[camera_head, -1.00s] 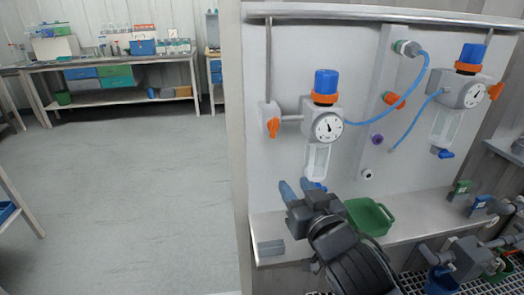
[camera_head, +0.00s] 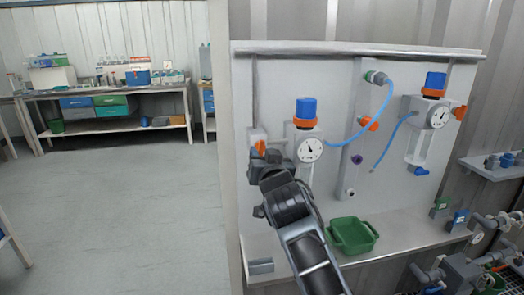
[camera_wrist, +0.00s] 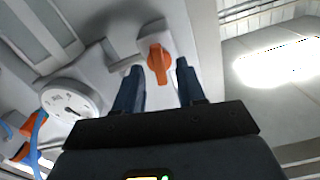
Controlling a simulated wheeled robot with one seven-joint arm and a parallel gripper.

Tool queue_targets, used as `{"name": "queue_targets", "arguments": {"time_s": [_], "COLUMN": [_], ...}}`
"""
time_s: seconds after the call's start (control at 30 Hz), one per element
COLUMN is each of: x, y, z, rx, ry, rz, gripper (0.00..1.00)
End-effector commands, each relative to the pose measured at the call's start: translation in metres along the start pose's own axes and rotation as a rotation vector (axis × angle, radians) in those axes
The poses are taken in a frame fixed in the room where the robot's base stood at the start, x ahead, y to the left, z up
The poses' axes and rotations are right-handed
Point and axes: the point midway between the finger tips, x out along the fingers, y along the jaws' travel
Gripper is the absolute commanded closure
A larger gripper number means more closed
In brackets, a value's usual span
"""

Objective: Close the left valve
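The left valve's orange handle (camera_wrist: 159,64) sits on a grey valve body on the panel. In the wrist view it shows between and just beyond the two dark blue fingers of my gripper (camera_wrist: 160,85). The fingers are apart, with visible space on both sides of the handle. In the head view the handle (camera_head: 260,147) is just above my gripper (camera_head: 267,158), which hides part of the valve. The left regulator has a blue knob (camera_head: 306,109), an orange collar and a round gauge (camera_head: 309,150); the gauge (camera_wrist: 70,108) also shows at left in the wrist view.
A green bin (camera_head: 353,234) stands on the shelf below the panel (camera_head: 345,90), right of my arm. A small grey block (camera_head: 261,266) lies at the shelf's left. A second regulator (camera_head: 430,113) and blue hoses are on the right. The floor at left is clear.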

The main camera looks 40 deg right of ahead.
Motion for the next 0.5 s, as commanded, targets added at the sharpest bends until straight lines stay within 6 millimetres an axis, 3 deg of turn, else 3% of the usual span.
{"name": "queue_targets", "arguments": {"time_s": [0.13,0.43,0.5], "x": [0.0110,0.0132,0.0131], "y": [0.0004,0.0005,0.0004], "z": [-0.0007,0.0002,0.0002], "rx": [0.000,0.000,0.000], "ry": [0.000,0.000,0.000], "rz": [0.000,0.000,0.000], "gripper": [0.61,0.61,0.67]}}
